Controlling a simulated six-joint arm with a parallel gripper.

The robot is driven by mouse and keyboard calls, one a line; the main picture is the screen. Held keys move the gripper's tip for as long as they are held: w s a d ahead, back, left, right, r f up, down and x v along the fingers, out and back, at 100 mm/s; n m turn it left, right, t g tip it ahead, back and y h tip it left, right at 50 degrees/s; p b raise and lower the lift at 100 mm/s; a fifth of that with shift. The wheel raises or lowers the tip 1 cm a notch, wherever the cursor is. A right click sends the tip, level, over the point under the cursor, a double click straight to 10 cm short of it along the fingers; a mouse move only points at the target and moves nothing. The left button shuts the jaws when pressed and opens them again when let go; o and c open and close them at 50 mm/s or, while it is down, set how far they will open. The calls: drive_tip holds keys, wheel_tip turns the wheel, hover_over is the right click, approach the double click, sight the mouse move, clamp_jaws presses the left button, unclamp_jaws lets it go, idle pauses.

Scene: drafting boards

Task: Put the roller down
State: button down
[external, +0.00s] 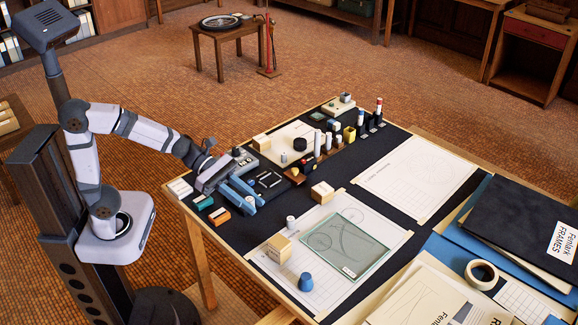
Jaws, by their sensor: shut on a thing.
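My gripper (252,202) has two blue fingers and is low over the left part of the dark mat (229,228) on the drafting table. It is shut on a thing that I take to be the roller. The fingers hide most of it, and its shape and its contact with the mat cannot be made out.
Orange and teal blocks (219,215) lie just left of the fingers. A wooden block (322,192) stands to the right, and small cylinders and holders crowd the back. A glass plate (347,246), a blue cone-like piece (306,282) and another wooden block (279,247) occupy the front sheet.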

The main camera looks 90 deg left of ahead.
drive_tip(key=w+a+r+p, duration=0.1)
drive_tip(key=w+r+p, duration=0.25)
drive_tip(key=w, duration=0.65)
drive_tip(key=p, duration=0.5)
hover_over(329, 233)
wheel_tip(329, 233, down, 3)
drive_tip(key=shift+m+h, duration=0.3)
drive_tip(key=shift+f+b, duration=0.35)
drive_tip(key=shift+f, duration=4.5)
drive_tip(key=shift+f, duration=0.2)
drive_tip(key=c, duration=1.5)
unclamp_jaws()
drive_tip(key=shift+c, duration=0.2)
